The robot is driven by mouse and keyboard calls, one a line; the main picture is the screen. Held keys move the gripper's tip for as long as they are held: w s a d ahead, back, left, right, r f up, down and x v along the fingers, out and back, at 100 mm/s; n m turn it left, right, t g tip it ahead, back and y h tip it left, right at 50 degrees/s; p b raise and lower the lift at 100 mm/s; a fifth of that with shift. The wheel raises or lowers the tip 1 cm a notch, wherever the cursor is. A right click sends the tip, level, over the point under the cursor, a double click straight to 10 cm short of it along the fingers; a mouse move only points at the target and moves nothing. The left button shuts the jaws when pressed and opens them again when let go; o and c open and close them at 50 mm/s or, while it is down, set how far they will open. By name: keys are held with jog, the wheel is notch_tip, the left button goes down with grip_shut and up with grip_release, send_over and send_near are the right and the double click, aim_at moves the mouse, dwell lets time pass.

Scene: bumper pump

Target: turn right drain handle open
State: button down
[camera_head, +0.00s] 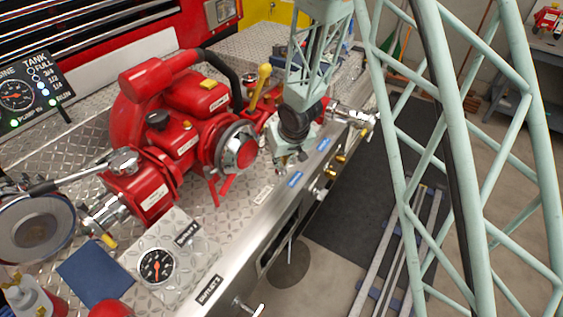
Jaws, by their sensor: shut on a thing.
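My gripper (290,158) hangs from my pale green lattice arm, over the front edge of the tread-plate deck, just right of the red pump (178,120). It points down and is shut on what seems to be the right drain handle. The jaws and wrist hide the handle, so its angle cannot be told. Two blue labels (295,179) sit on the steel front edge near the gripper. A silver fitting (318,193) and brass knobs (340,158) stick out of the front panel below.
A yellow-knobbed lever (260,85) stands close behind my gripper. A silver outlet (352,117) juts out at the right. Floor (345,255) is open beyond the panel.

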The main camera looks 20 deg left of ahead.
jog(key=shift+r+n+p, duration=0.15)
jog(key=shift+n+p, duration=0.35)
jog(key=shift+p, duration=1.65)
jog(key=n+g+p, duration=0.1)
jog(key=n+p, duration=0.1)
jog(key=p, duration=0.6)
jog(key=shift+d+y, duration=0.1)
jog(key=shift+y, duration=0.3)
jog(key=n+g+p, duration=0.1)
jog(key=n+p, duration=0.2)
jog(key=p, duration=0.6)
jog(key=shift+y+p, duration=0.3)
jog(key=shift+w+f+n+p, duration=0.1)
jog(key=shift+f+n+p, duration=0.1)
jog(key=shift+n+p, duration=0.8)
jog(key=shift+m+p, duration=0.3)
jog(key=c, duration=2.9)
grip_release()
jog(key=shift+g, duration=0.3)
jog(key=shift+o, duration=0.4)
jog(key=shift+r, duration=0.2)
